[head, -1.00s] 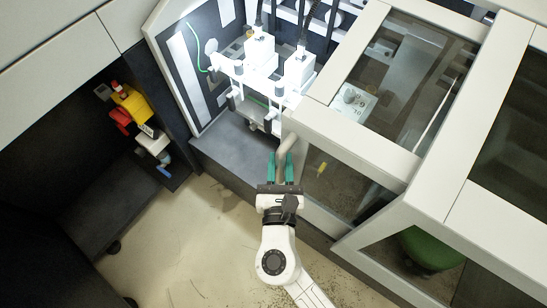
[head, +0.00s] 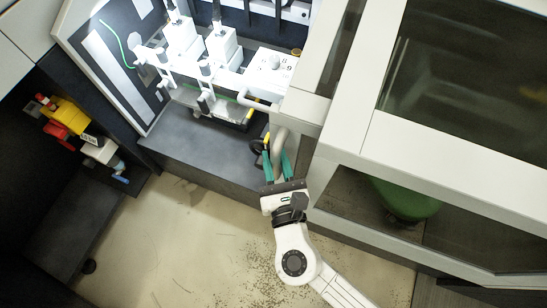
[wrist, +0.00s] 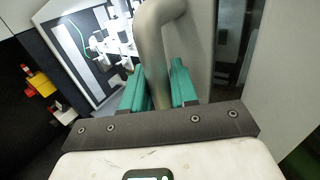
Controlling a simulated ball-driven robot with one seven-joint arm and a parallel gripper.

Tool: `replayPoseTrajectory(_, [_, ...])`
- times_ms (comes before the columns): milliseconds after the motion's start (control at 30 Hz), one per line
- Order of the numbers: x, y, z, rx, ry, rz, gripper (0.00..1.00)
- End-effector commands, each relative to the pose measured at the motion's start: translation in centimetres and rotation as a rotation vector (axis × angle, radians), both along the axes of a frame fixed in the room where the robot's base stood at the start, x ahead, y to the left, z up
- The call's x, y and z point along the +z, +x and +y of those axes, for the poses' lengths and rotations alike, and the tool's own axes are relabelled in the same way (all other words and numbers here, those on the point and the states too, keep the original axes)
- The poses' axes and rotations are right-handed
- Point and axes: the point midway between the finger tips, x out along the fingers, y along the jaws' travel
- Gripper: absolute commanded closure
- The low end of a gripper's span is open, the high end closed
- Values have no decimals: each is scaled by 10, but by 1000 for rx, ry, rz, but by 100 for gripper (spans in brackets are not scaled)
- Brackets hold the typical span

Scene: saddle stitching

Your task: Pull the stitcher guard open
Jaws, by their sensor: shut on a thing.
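The stitcher guard (head: 312,85) is a pale-framed sliding panel with a window. Most of it lies behind the neighbouring fixed pale frame (head: 345,135), and the stitcher bay to its left is exposed. Its curved grey handle (head: 279,139) also shows large in the wrist view (wrist: 150,45). My gripper (head: 277,166) is shut on the handle, with a green finger on each side of it; the fingers also show in the wrist view (wrist: 158,88). The white stitching heads (head: 222,48) stand uncovered in the lit bay.
A dark ledge (head: 195,155) runs below the bay. Yellow and red valve fittings (head: 66,118) are at the left. A green object (head: 405,200) sits behind the right-hand panel. The pale floor (head: 170,245) in front is clear.

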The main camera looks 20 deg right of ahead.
Motion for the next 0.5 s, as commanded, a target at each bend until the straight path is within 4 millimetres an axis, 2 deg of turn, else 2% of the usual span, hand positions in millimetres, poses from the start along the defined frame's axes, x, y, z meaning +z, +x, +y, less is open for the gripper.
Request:
replayPoseTrajectory(133, [0,0,0,-1,-1,-1,100])
replayPoseTrajectory(167, [0,0,0,-1,-1,-1,69])
replayPoseTrajectory(300, [0,0,0,-1,-1,-1,56])
replayPoseTrajectory(500, [0,0,0,0,0,0,53])
